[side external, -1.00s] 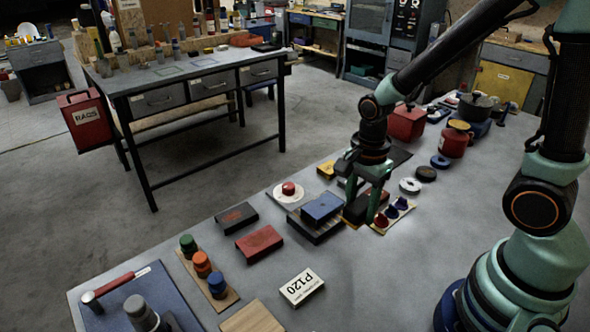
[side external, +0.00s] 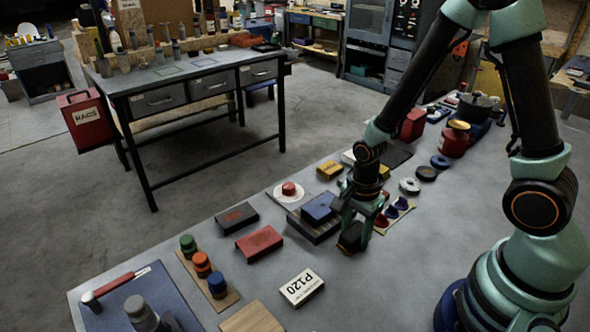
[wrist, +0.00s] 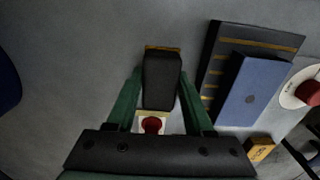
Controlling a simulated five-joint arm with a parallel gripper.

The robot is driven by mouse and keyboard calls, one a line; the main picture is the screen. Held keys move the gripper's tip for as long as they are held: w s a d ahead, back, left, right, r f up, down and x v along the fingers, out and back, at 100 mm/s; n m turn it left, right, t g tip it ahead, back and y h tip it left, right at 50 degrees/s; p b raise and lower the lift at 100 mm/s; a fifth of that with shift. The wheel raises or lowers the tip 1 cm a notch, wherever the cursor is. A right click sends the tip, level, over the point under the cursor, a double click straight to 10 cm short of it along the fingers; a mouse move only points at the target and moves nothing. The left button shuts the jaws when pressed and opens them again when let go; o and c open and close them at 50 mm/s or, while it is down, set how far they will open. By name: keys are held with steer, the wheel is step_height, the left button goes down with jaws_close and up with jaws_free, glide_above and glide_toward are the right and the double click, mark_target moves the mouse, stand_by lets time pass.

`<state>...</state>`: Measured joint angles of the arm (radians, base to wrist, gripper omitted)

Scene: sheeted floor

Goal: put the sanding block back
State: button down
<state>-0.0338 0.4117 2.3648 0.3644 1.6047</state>
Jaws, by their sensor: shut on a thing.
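My gripper (side external: 355,221) is shut on a dark block with a tan-orange edge, which I take as the sanding block (side external: 350,238). In the wrist view the block (wrist: 161,82) sits between the two green fingers, its tan edge at the far end. It is low over the grey bench, right of the dark striped base (side external: 312,230) that carries a blue block (side external: 319,207). I cannot tell whether it touches the bench. In the wrist view the striped base (wrist: 214,72) and blue block (wrist: 249,90) lie to the right of the fingers.
A red block (side external: 259,243), a black block (side external: 237,217) and a white P120 box (side external: 301,286) lie to the left. A red button on a white disc (side external: 289,190) stands behind. Bench in front is clear.

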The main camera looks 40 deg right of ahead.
steer(key=shift+f, duration=0.1)
steer(key=shift+c, duration=1.4)
jaws_free()
step_height(320, 180, up, 12)
step_height(320, 180, up, 7)
steer(key=n+t, duration=0.3)
steer(key=n, duration=0.5)
glide_above(356, 231)
step_height(356, 231, up, 6)
steer(key=d+n+t, duration=0.1)
steer(key=n+t, duration=0.1)
steer(key=n, duration=0.8)
steer(key=shift+s+t, duration=0.3)
steer(key=shift+s, duration=0.15)
